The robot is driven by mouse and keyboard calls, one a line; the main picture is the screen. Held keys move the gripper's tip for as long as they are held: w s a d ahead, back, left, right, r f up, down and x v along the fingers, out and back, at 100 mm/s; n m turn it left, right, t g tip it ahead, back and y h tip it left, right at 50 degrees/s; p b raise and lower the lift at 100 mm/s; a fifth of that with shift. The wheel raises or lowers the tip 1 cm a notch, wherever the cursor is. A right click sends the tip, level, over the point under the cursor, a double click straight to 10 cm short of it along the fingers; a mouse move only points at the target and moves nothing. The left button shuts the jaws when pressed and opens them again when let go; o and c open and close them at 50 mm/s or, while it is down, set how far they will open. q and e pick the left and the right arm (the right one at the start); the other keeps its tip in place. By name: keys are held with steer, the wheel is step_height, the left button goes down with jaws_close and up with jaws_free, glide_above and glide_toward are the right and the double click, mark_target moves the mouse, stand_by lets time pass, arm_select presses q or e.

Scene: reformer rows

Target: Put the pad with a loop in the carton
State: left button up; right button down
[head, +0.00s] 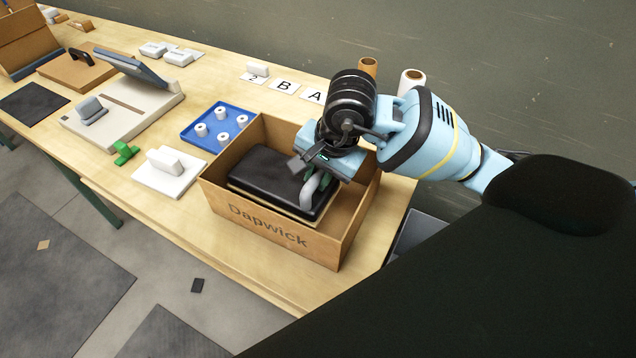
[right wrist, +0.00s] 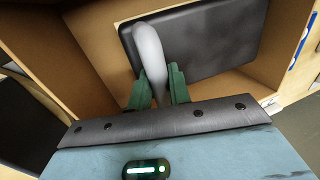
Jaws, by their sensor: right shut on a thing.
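The pad is a black slab (head: 275,180) with a pale lower layer and a grey loop (head: 318,193) at its right end. It is inside the open brown carton (head: 239,233) marked "Dapwick", below the rim. I cannot tell whether it touches the floor. My right gripper (head: 306,178) reaches into the carton from above right and is shut on the loop. In the right wrist view the green fingers (right wrist: 158,88) stand on either side of the grey loop (right wrist: 150,62), with the black pad (right wrist: 205,45) beyond. My left gripper is not in view.
Left of the carton are a blue tray (head: 187,137) with white spools, a white block on a plate (head: 150,178) and a green piece (head: 124,152). Letter cards (head: 284,87) and tape rolls (head: 411,80) are behind. The table's front edge is close to the carton.

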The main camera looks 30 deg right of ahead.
steer(key=shift+f, duration=1.4)
steer(key=shift+f, duration=0.1)
steer(key=c, duration=1.3)
jaws_free()
steer(key=v, duration=1.2)
steer(key=shift+p, duration=0.3)
steer(key=shift+d, duration=0.1)
